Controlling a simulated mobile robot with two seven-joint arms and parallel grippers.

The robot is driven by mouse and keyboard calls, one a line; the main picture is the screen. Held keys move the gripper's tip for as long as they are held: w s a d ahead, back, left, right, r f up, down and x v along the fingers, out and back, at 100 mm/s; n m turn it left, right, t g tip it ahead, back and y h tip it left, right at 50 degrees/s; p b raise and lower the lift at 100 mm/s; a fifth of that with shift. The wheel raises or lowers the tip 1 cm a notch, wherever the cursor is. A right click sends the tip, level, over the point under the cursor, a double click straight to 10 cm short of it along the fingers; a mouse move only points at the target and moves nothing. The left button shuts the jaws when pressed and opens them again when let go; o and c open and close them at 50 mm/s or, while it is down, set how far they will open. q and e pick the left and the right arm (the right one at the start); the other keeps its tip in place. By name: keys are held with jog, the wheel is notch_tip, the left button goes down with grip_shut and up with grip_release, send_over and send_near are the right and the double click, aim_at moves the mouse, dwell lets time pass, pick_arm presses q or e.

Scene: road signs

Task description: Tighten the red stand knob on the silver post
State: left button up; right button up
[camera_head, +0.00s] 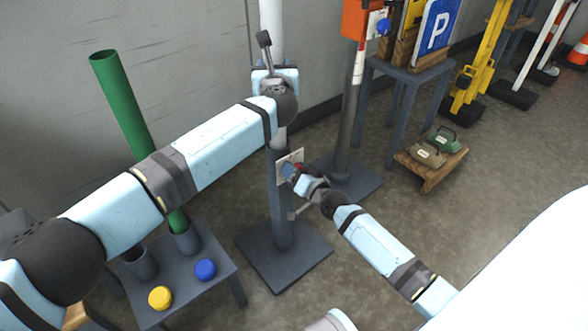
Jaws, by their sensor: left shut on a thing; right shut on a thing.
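The silver post (271,18) stands upright in the dark grey stand (283,215), which has a square base on the floor. My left gripper (272,72) is shut on the post above the stand; my wrist hides part of the grip. The red stand knob (299,166) shows only as a small red patch by a pale plate (284,158) at the upper part of the stand tube. My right gripper (293,171) is shut on the knob from the right and hides most of it.
A low grey table (210,285) at lower left holds a green tube (122,95), a yellow cap (160,298) and a blue cap (205,269). Another post with an orange box (355,20) stands behind right, near a sign table (400,72). Floor at right is partly clear.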

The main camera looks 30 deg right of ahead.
jog(key=o, duration=0.9)
jog(key=shift+s, duration=0.15)
jog(key=s, duration=0.7)
jog(key=s+d, duration=0.1)
jog(key=s, duration=0.3)
jog(key=shift+s, duration=0.35)
pick_arm(q)
jog(key=o, duration=1.4)
jog(key=shift+s, duration=0.1)
